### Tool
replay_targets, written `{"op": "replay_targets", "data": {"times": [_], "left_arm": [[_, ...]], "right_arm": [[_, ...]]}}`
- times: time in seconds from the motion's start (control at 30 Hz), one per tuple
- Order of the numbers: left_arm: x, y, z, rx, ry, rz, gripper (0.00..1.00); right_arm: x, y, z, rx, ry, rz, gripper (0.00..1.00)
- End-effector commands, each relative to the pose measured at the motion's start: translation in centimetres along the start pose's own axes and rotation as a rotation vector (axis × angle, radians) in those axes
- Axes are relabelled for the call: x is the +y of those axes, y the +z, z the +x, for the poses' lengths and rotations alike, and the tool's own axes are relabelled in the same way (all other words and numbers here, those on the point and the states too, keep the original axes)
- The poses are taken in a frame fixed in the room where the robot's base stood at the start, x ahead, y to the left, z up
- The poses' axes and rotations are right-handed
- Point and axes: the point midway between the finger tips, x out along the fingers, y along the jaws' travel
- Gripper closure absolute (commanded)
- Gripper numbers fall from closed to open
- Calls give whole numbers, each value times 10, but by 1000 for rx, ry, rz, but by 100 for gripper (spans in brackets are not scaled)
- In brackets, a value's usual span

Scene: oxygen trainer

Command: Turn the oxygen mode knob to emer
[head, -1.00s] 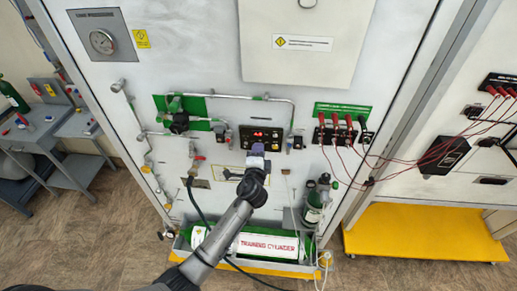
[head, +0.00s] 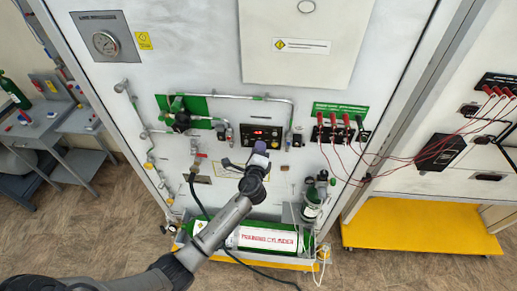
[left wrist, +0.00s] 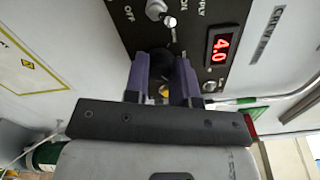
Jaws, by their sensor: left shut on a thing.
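The black oxygen control panel (head: 249,131) with a red lit display (left wrist: 223,46) is on the upright white board. In the left wrist view the display reads 4.0, and OFF, ON and SUPPLY labels show beside a silver toggle (left wrist: 157,10). My left gripper (left wrist: 161,82) has its purple fingers at the panel, shut on a dark knob (left wrist: 159,88) that is mostly hidden between them. The knob's pointer and its mode labels cannot be read. In the head view the left gripper (head: 260,147) covers the panel's lower edge. My right gripper is not in view.
Pipes and a green plate (head: 196,106) are left of the panel. Red leads (head: 410,157) hang from sockets at the right. A green training cylinder (head: 266,239) lies below in a tray. A grey bench (head: 45,125) stands at far left.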

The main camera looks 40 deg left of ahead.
Motion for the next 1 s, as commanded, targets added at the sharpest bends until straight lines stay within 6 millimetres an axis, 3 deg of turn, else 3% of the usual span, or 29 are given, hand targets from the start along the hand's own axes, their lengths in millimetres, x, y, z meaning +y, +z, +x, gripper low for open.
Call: {"op": "replay_targets", "data": {"times": [0.33, 0.37, 0.6, 0.87, 1.0], "left_arm": [[1, 0, 0, 0, 2, 3, 99], [1, 0, 0, 0, 2, 3, 74], [1, 0, 0, 0, 1, 2, 51], [0, 0, -1, 0, 0, 2, 50], [1, -1, -11, 2, 0, 2, 50]], "right_arm": [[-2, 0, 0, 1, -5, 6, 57], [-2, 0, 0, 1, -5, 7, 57], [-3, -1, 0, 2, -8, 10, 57], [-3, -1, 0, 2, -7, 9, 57], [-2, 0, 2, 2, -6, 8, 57]]}}
